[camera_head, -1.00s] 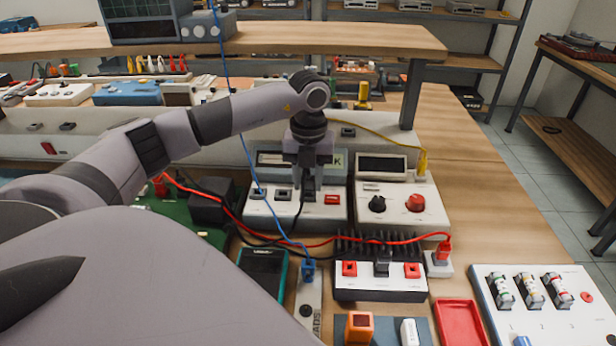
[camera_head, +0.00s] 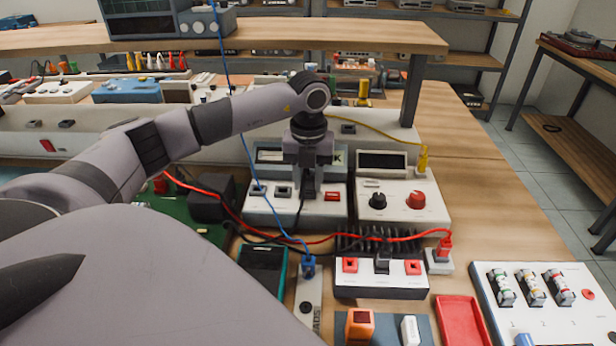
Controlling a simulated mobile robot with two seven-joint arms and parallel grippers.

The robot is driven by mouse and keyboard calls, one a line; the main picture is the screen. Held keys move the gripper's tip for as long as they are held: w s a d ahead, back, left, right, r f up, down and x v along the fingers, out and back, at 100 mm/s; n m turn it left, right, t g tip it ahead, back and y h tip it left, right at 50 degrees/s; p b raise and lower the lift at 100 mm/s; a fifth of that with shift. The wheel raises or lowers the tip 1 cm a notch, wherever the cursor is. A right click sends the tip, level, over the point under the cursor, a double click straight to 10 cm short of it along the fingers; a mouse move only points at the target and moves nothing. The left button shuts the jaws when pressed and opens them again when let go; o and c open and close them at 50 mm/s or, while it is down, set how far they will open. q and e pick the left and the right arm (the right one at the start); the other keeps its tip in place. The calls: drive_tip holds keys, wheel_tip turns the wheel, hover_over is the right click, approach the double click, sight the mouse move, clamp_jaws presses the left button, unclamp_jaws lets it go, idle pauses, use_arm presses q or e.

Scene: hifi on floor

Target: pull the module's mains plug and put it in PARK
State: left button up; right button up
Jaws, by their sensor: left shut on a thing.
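My left gripper (camera_head: 308,188) points down at the front of a white socket box (camera_head: 261,213) in the middle of the bench. It is shut on a black plug whose body is mostly hidden between the fingers. A dark cable hangs below it. I cannot tell whether the plug is seated in the box or just above it. A sign behind the gripper is mostly covered; only a final K shows. The white module with black heatsink fins (camera_head: 380,288) stands nearer, to the right, with a black connector (camera_head: 383,262) at its middle. My right gripper is out of view.
A red lead crosses in front of the box to a red plug (camera_head: 445,247). A blue lead runs down to a blue plug (camera_head: 308,266). A meter box with knobs (camera_head: 402,213) stands close right of the gripper. A red tray (camera_head: 462,320) lies at front right.

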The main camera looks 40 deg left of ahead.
use_arm(q)
drive_tip(key=o, duration=1)
drive_tip(key=shift+o, duration=0.2)
wheel_tip(320, 180, up, 7)
drive_tip(key=shift+r, duration=0.1)
wheel_tip(320, 180, up, 5)
drive_tip(key=p, duration=0.4)
idle(0.5)
